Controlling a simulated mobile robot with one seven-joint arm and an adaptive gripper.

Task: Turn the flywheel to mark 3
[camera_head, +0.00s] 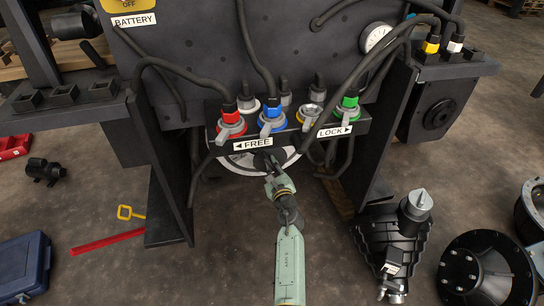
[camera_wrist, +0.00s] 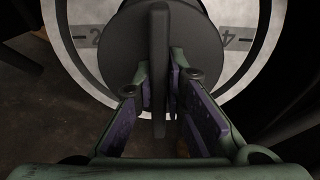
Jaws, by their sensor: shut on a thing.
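The flywheel (camera_head: 240,163) is a pale disc under the front panel, partly hidden by the panel and my arm. In the wrist view its pale face (camera_wrist: 75,15) shows a dark tab with "2" (camera_wrist: 95,33) on the left and one with "4" (camera_wrist: 229,40) on the right; no 3 can be read. A dark round hub (camera_wrist: 125,45) with a raised upright grip bar (camera_wrist: 158,50) sits at its middle. My gripper (camera_wrist: 161,82) is shut on the grip bar, a finger on each side. My gripper also shows in the head view (camera_head: 268,166).
Above the flywheel is a panel with red (camera_head: 231,124), blue (camera_head: 271,118) and green (camera_head: 348,107) connectors and "FREE" (camera_head: 254,143) and "LOCK" (camera_head: 335,131) labels. Cables hang around it. Dark uprights stand left (camera_head: 165,190) and right. A black motor unit (camera_head: 395,235) lies at right.

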